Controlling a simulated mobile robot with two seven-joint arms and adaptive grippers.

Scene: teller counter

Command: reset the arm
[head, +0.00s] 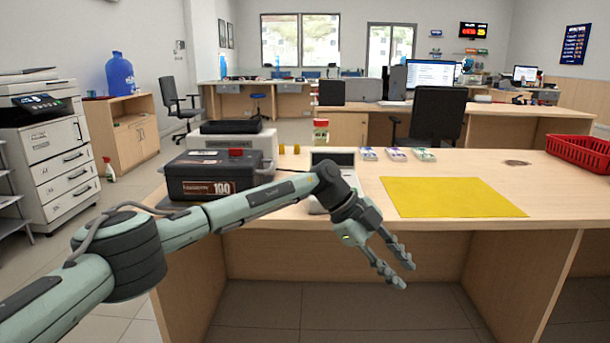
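My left arm comes in from the lower left and reaches across the front of the wooden counter (300,203). Its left gripper (405,277) hangs in front of the counter's front edge, pointing down and to the right. The two fingers are apart, with nothing between them. My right arm and gripper do not show in the head view.
On the counter are a dark box marked 100 (212,172), a partly hidden grey device (333,157), a red-lidded jar (321,131), several banknote bundles (397,155), a yellow mat (450,197) and a red basket (583,153). Bare counter surrounds the mat.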

